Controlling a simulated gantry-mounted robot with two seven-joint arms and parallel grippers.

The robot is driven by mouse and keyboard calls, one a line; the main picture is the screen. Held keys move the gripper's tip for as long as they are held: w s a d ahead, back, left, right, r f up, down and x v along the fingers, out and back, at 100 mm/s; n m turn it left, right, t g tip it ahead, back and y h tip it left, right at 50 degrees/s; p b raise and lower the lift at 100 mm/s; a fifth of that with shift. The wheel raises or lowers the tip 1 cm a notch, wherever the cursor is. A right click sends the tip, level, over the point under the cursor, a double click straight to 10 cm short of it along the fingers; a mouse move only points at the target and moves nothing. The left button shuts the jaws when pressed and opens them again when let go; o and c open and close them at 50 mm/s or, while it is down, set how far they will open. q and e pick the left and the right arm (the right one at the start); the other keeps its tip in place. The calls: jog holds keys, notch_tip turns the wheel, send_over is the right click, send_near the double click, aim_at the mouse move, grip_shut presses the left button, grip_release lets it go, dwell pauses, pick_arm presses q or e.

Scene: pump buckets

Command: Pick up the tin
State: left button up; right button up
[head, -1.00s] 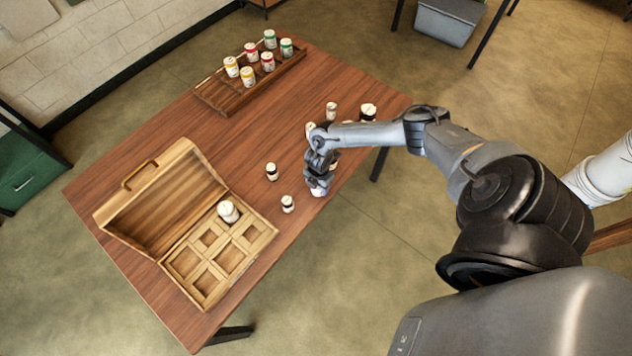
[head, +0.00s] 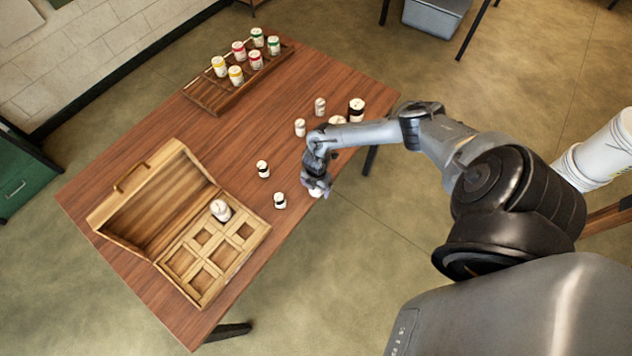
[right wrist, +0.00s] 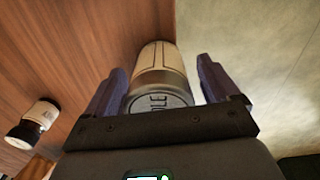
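A tin with a cream label and a silvery lettered end (right wrist: 160,82) is between the fingers of my right gripper (right wrist: 160,90) in the right wrist view. The fingers stand apart on either side of it, with a visible gap on the right side. In the head view my right gripper (head: 318,188) is at the table's right edge, and a pale bit of the tin (head: 315,193) shows under it. Other small tins stand nearby: one (head: 263,169) and one (head: 280,200) left of the gripper. My left gripper is not in view.
An open wooden box (head: 262,232) with compartments holds one tin (head: 220,210). More tins, such as a dark-banded one (head: 356,109), stand behind my right arm. A wooden tray (head: 207,99) with several colour-banded tins is at the back. The table (head: 150,300) is clear in its middle.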

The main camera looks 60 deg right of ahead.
notch_tip(320, 180, up, 10)
jog(key=shift+f, duration=0.1)
jog(key=shift+s+r, duration=0.1)
jog(key=shift+r, duration=0.4)
dwell(0.7)
